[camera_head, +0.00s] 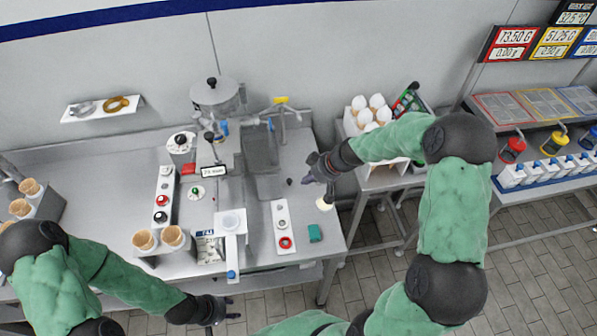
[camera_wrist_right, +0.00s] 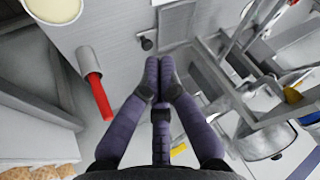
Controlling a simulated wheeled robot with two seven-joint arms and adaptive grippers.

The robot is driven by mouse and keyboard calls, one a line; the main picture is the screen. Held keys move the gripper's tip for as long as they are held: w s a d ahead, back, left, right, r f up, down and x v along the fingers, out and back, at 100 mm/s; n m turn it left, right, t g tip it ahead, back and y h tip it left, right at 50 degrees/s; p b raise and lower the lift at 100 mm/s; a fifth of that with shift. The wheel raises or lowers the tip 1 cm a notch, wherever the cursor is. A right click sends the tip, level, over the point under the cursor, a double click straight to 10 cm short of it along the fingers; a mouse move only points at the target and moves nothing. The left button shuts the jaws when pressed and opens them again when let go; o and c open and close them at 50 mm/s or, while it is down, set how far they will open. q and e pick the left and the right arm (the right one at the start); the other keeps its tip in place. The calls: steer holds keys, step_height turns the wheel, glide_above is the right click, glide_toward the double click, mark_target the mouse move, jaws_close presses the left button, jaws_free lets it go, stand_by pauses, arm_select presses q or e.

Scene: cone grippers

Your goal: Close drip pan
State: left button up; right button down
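A grey metal machine (camera_head: 258,150) stands on the steel counter, with a flat grey plate (camera_head: 270,187) low at its front that looks like the drip pan. How far the pan is out I cannot tell. A small dark knob (camera_head: 289,181) shows beside it, and a dark knob also shows in the right wrist view (camera_wrist_right: 147,40). My right gripper (camera_head: 308,180) is just right of the knob. Its fingertips (camera_wrist_right: 158,65) meet, with nothing visible between them, just short of the knob. My left gripper (camera_head: 231,307) is open and empty in front of the counter.
A white-topped dispenser (camera_head: 230,223), cone holders (camera_head: 158,240) and a strip with a red button (camera_head: 284,241) occupy the front counter.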

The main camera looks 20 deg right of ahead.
arm_select(q)
step_height(320, 180, up, 3)
steer(key=shift+p, duration=0.9)
arm_select(e)
steer(key=w+f+m, duration=0.2)
steer(key=w+f, duration=0.1)
steer(key=w+d+f+m+h, duration=0.1)
steer(key=w+f+m, duration=0.1)
steer(key=f, duration=0.2)
steer(key=w+f+m+t, duration=0.1)
steer(key=w+f+m, duration=0.1)
steer(key=w+f, duration=0.1)
steer(key=shift+w+d+f+m+h, duration=0.15)
steer(key=shift+w+f+m+h, duration=0.2)
steer(key=shift+f, duration=0.3)
